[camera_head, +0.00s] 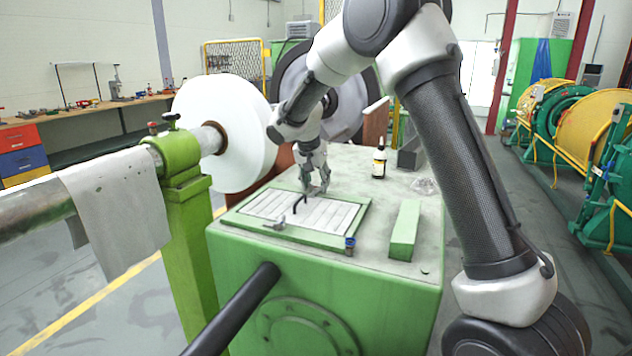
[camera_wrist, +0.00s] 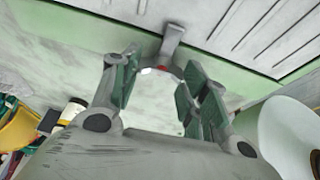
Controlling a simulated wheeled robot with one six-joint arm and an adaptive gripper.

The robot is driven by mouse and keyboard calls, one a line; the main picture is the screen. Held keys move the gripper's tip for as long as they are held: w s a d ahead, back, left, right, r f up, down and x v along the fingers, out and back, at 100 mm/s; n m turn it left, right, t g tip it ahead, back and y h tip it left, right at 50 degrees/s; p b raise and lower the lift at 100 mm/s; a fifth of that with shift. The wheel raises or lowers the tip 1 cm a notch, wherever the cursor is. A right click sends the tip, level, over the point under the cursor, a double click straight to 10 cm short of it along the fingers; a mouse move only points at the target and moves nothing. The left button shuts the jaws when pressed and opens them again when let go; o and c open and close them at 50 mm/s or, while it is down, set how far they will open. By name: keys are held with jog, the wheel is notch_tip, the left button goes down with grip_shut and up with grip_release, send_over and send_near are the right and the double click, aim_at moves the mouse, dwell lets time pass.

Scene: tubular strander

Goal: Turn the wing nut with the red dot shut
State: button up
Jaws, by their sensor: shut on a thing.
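The wing nut with the red dot (camera_wrist: 163,68) shows in the wrist view at the edge of a green frame. Its grey arm (camera_wrist: 172,38) reaches over the frame to the slatted panel (camera_wrist: 262,38). My gripper (camera_wrist: 162,75) has its fingers on either side of the nut and is shut on it. In the head view my gripper (camera_head: 316,190) points down at the far edge of the white slatted panel (camera_head: 270,207), and hides this nut. A silver wing nut (camera_head: 276,223) and a blue-marked one (camera_head: 349,242) sit at the panel's near side.
A black handle (camera_head: 299,203) stands up from the panel. On the green cabinet top stand a dropper bottle (camera_head: 379,163), a green bar (camera_head: 404,232), a dark block (camera_head: 411,153) and a clear item (camera_head: 424,187). A large white reel (camera_head: 222,125) stands at the left.

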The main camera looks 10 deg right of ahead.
jog(key=shift+m, duration=0.3)
jog(key=o, duration=1)
jog(key=v, duration=1.2)
jog(key=shift+w, duration=0.15)
